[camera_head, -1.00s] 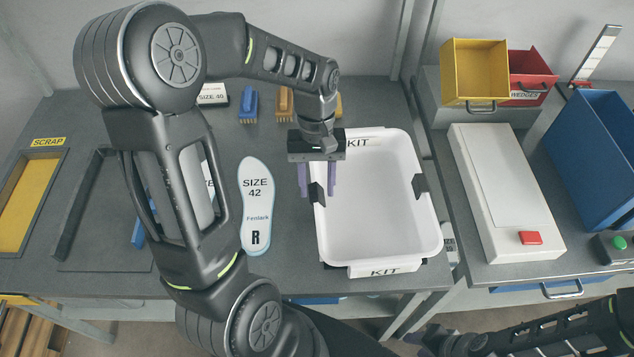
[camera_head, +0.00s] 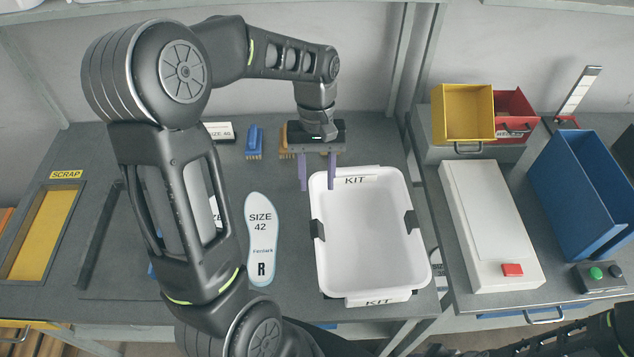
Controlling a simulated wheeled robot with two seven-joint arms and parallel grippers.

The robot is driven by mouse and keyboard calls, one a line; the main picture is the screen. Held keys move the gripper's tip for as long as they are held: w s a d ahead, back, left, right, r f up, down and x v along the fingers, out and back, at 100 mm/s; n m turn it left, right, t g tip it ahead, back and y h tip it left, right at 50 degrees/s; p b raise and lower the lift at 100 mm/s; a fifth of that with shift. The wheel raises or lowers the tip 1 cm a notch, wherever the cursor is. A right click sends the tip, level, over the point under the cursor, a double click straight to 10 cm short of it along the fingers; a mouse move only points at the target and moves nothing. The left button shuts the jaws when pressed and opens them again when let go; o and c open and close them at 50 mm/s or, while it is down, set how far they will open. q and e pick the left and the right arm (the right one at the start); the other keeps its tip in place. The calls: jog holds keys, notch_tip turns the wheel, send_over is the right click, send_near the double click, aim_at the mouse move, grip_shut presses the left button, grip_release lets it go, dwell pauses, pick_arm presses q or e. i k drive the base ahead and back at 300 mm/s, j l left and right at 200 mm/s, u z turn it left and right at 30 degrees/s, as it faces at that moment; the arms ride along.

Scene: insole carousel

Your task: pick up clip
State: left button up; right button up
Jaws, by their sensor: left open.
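One black clip (camera_head: 317,229) sits on the left rim of the white KIT tray (camera_head: 372,285). Another black clip (camera_head: 411,221) sits on the tray's right rim. My left gripper (camera_head: 317,186) is open, its two purple fingers pointing down and nothing between them. In the picture its fingertips lie above the left clip, near the tray's back left corner, apart from the clip. How high they are over the table I cannot tell. My right arm enters at the lower right; its gripper is out of the picture.
A SIZE 42 insole (camera_head: 262,245) lies left of the tray. A blue brush (camera_head: 254,142) and an orange one, partly hidden by my gripper, stand behind. A white box (camera_head: 490,230) and a blue bin (camera_head: 585,190) stand on the right bench. My left arm hides part of the table's left half.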

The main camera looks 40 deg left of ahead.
aim_at(317, 231)
jog(key=k, duration=1)
